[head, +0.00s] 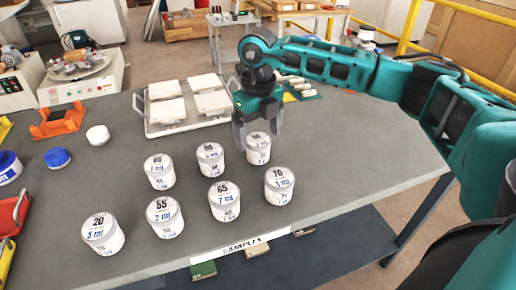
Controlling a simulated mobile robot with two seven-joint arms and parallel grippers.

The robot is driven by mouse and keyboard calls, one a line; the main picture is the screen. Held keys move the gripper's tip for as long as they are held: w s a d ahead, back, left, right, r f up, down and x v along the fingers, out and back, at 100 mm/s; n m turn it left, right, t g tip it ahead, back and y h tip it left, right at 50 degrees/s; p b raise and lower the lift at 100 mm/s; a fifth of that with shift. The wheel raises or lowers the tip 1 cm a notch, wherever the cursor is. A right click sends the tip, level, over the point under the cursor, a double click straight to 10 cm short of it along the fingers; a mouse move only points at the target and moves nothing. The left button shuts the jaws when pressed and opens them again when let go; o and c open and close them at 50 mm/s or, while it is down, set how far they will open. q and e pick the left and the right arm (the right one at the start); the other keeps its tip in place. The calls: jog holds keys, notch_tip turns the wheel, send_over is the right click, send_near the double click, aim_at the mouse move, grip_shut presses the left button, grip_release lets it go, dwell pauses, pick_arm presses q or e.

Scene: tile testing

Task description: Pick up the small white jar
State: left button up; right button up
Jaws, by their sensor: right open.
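A smaller plain white piece (97,135) sits farther left. My right gripper (258,142) is open, pointing down at the back right jar and partly overlapping it; I cannot tell whether they touch. My left gripper is out of view.
A white tray (152,129) with several pale tiles lies behind the jars. An orange holder (58,121) and a blue-lidded container (57,157) are at left. A "SAMPLES" label (245,244) is on the front edge. The table's right part is clear.

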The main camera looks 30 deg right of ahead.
aim_at(258, 139)
jog(key=shift+w+d+f, duration=0.1)
jog(key=shift+w+f, duration=0.05)
jog(key=shift+f, duration=1.2)
jog(key=shift+w+f, duration=0.1)
jog(key=shift+f, duration=1.2)
jog(key=c, duration=1.2)
jog(key=shift+r, duration=0.15)
